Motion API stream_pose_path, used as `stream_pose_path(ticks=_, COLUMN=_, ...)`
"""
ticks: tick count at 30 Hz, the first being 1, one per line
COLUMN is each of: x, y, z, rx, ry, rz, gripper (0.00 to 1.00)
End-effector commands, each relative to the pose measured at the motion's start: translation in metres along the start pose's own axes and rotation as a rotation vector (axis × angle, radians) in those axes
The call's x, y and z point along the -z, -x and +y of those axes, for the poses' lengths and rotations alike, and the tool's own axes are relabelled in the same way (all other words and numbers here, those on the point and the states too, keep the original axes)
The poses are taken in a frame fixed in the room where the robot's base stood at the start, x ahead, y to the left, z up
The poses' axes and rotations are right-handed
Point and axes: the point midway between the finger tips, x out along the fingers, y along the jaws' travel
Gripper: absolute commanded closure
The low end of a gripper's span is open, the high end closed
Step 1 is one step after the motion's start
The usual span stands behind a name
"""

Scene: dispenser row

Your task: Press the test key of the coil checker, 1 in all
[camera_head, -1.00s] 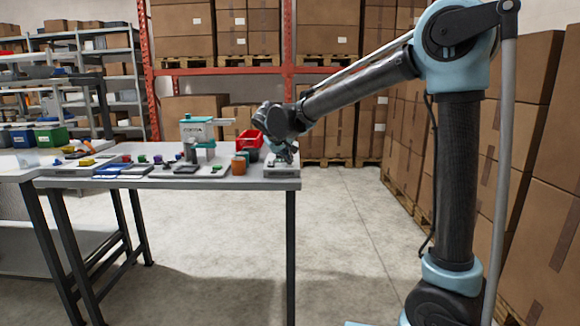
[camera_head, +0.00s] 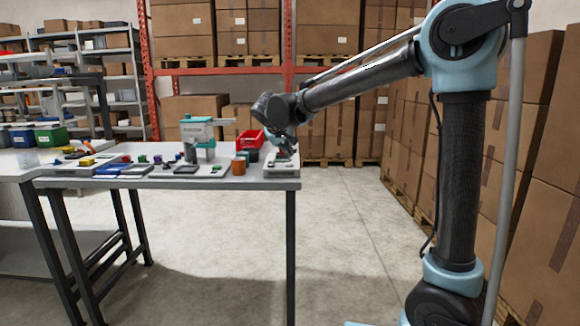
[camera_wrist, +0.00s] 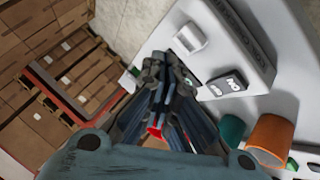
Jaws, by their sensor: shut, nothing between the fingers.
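The coil checker (camera_head: 281,169) is a light grey box at the right end of the table. In the wrist view its pale casing (camera_wrist: 238,42) fills the upper right, with lettering along one side, a small white-framed window (camera_wrist: 190,38) and a dark plate marked NO GO (camera_wrist: 224,86). My gripper (camera_wrist: 172,68) is shut and empty, its fingertips over the checker's face beside the window. A bit of green shows next to the fingertips. The test key cannot be made out; the fingers may cover it. In the head view my gripper (camera_head: 286,152) is just above the checker; contact cannot be told.
An orange cup (camera_head: 238,167) and a dark green cup (camera_head: 251,155) stand left of the checker. A red bin (camera_head: 250,140) and a white-and-teal machine (camera_head: 196,134) are behind and further left. Stacked cartons (camera_head: 535,150) line the right. The floor between is clear.

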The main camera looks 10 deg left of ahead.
Motion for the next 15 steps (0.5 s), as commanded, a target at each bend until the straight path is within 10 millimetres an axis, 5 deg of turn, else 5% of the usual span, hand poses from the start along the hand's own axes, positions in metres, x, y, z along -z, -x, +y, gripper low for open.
stream_pose_path(ticks=15, x=0.020, y=0.027, z=0.020, rx=0.000, ry=0.000, rz=0.000, gripper=1.00)
